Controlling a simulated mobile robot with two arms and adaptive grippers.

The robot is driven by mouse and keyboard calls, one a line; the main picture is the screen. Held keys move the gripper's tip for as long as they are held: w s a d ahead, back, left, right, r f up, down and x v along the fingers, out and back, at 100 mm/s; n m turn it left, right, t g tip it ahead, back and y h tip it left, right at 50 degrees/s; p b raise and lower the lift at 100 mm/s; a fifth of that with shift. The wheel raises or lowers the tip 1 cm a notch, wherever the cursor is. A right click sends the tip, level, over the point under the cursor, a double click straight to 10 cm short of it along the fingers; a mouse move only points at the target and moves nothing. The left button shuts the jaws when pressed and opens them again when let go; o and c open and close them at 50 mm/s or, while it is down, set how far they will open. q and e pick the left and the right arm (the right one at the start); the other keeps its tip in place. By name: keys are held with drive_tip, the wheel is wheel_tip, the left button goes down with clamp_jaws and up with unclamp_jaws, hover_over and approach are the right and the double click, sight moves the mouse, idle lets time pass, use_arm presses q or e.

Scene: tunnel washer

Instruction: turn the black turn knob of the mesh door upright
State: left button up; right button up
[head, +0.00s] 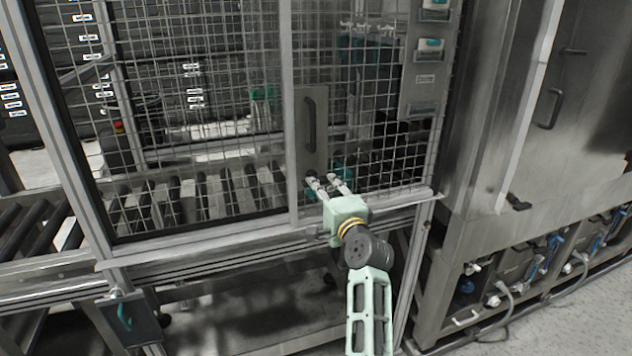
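The mesh door (200,112) fills the left and middle of the head view. A metal plate (318,97) at its right side carries an upright black pull handle (309,126). I cannot make out the black turn knob; it may be hidden at the plate's lower end, behind my fingers. My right gripper (322,181) is at the plate's lower end, below the handle, pointing away from me. Its two fingers are apart. I cannot tell whether they touch anything or what lies between them. My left gripper is not in view.
A metal frame rail (240,237) runs below the door, close under my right gripper. Rollers (205,192) lie behind the mesh. A panel with teal-labelled boxes (430,62) hangs to the right. A steel cabinet (500,125) stands further right.

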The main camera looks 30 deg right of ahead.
drive_tip(key=x, duration=0.3)
drive_tip(key=shift+w+a, duration=0.1)
drive_tip(key=shift+w, duration=0.1)
clamp_jaws()
